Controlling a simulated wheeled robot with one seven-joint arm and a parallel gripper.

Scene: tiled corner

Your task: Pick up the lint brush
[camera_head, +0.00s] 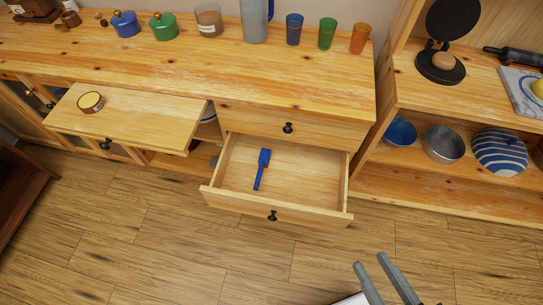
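A blue lint brush (261,171) with a small red spot near its head lies in the left part of an open drawer (310,210). Its wider end points to the back of the drawer. My gripper (370,264) shows at the bottom of the view, right of and in front of the drawer. Its two grey fingers are spread apart with nothing between them. It is well away from the brush. Nothing hides the brush.
Left of the drawer, a pulled-out board (130,112) bears a round tin (90,102). Cups, pots and a pitcher (254,18) stand along the back of the counter (200,75). A shelf unit (440,190) with bowls stands at right. The floor in front is clear.

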